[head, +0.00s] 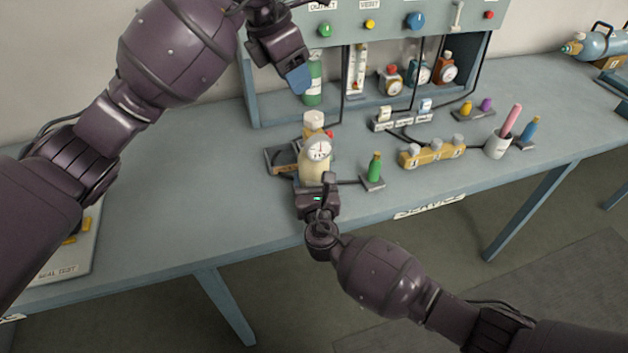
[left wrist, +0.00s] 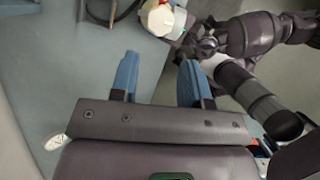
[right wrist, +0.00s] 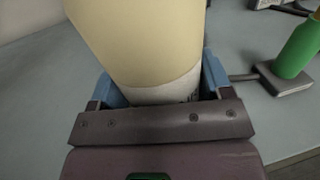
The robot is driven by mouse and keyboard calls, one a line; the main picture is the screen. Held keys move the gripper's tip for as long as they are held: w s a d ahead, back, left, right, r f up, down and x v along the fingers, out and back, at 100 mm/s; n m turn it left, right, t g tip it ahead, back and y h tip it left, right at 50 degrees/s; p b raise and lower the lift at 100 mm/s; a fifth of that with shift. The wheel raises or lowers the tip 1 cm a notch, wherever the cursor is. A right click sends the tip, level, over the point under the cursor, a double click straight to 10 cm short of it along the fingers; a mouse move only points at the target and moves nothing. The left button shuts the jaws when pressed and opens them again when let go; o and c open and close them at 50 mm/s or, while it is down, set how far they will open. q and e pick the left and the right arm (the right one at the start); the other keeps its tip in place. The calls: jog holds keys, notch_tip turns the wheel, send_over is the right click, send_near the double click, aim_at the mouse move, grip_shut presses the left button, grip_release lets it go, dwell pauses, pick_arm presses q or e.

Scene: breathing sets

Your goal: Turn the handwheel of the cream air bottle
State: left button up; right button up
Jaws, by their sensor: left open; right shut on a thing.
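The cream air bottle (head: 313,172) stands on the bench, with a round white gauge (head: 318,150) near its top. Its cream handwheel (head: 313,121) is above the gauge; the bottle's top (left wrist: 160,17) also shows at the upper edge of the left wrist view. My right gripper (head: 318,192) is shut on the bottle's body from the front. In the right wrist view, its blue fingers flank the cream body (right wrist: 140,45) at a pale band. My left gripper (head: 298,78) is open and empty, above and behind the handwheel and apart from it.
A blue-grey panel rack (head: 252,85) with a green bottle (head: 314,82) stands behind. A green cylinder (head: 375,168), a yellow block (head: 432,152) and a white cup (head: 498,145) are to the right.

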aim_at(314, 115)
jog(key=c, duration=0.7)
pick_arm(q)
jog(key=shift+o, duration=1.3)
jog(key=shift+r, duration=0.1)
jog(key=shift+o, duration=1.2)
jog(key=shift+t, duration=0.4)
jog(key=r, duration=0.1)
jog(key=d+r, duration=0.1)
jog(key=r, duration=0.1)
jog(key=shift+w+d+r, duration=0.2)
jog(key=shift+d+r, duration=0.05)
jog(key=shift+r, duration=0.15)
jog(key=f+n+g+y, duration=0.1)
jog(key=f+n, duration=0.2)
jog(key=f, duration=0.1)
jog(key=w+d+f+n+y, duration=0.1)
jog(key=f+n, duration=0.2)
jog(key=f, duration=0.1)
jog(key=d+f+n+g+y, duration=0.1)
jog(key=f+n, duration=0.2)
jog(key=f, duration=0.2)
jog(key=shift+w+g+y, duration=0.15)
jog(key=shift+g+y, duration=0.15)
